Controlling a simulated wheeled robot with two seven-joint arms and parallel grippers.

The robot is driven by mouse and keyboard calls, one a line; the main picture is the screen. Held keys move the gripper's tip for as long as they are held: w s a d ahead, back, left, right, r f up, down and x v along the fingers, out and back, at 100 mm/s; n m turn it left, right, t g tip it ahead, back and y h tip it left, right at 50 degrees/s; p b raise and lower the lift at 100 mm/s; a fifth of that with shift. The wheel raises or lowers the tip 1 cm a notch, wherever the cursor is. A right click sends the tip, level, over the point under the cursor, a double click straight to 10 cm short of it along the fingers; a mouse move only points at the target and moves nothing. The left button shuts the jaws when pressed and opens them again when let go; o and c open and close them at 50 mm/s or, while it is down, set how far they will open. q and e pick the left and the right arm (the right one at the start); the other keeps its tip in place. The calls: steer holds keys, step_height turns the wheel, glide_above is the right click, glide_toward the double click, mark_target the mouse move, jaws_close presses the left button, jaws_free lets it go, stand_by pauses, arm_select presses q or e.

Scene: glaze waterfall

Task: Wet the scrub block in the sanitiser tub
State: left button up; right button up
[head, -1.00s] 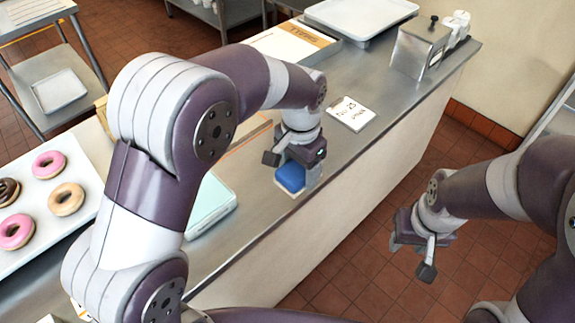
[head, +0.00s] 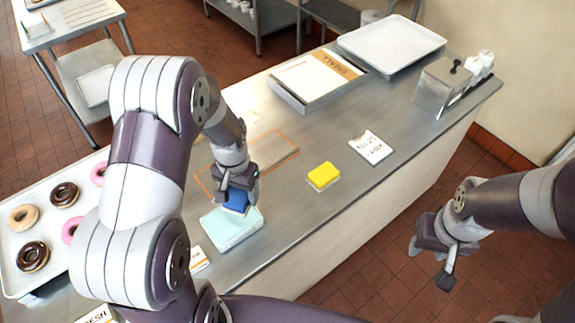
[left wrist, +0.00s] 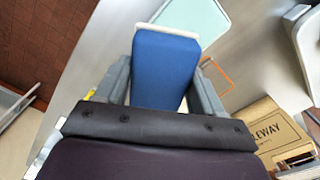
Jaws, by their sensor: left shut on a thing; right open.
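The scrub block, blue with a white face (head: 236,202), is held in my left gripper (head: 237,190). In the left wrist view the block (left wrist: 164,70) sits between the two grey fingers, its white edge pointing away. The pale teal sanitiser tub (head: 228,238) stands on the counter by the near edge. The block is at the tub's far side and overlaps it in the head view; I cannot tell whether they touch. The tub also shows beyond the block in the left wrist view (left wrist: 200,18). My right gripper (head: 432,260) is open and empty, off the counter's edge.
A yellow block (head: 323,176) lies on the counter right of the tub, with a lettered card (head: 371,148) beyond. A tray of donuts (head: 18,270) is at left. An orange outline (head: 275,142), a box (head: 318,80), a white tray (head: 392,44) and a metal container (head: 441,88) are further back.

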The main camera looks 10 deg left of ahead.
arm_select(q)
steer(key=shift+n, duration=0.9)
steer(key=s+a, duration=0.1)
steer(key=a+p, duration=0.1)
steer(key=s+a+p, duration=0.1)
steer(key=shift+s+a+f, duration=0.15)
steer(key=shift+s+f, duration=0.1)
steer(key=shift+s, duration=0.05)
arm_select(e)
step_height(320, 180, up, 4)
arm_select(q)
steer(key=f, duration=0.1)
steer(key=w+f, duration=0.1)
steer(key=f+b, duration=0.1)
steer(key=shift+w+a+n, duration=0.25)
steer(key=shift+w+n, duration=0.1)
steer(key=shift+n, duration=0.05)
steer(key=b, duration=0.5)
glide_above(231, 218)
step_height(231, 218, down, 5)
steer(key=shift+s+r, duration=0.1)
steer(key=shift+f, duration=0.3)
arm_select(e)
step_height(231, 218, down, 6)
steer(key=shift+r, duration=0.1)
arm_select(q)
steer(key=shift+r, duration=0.1)
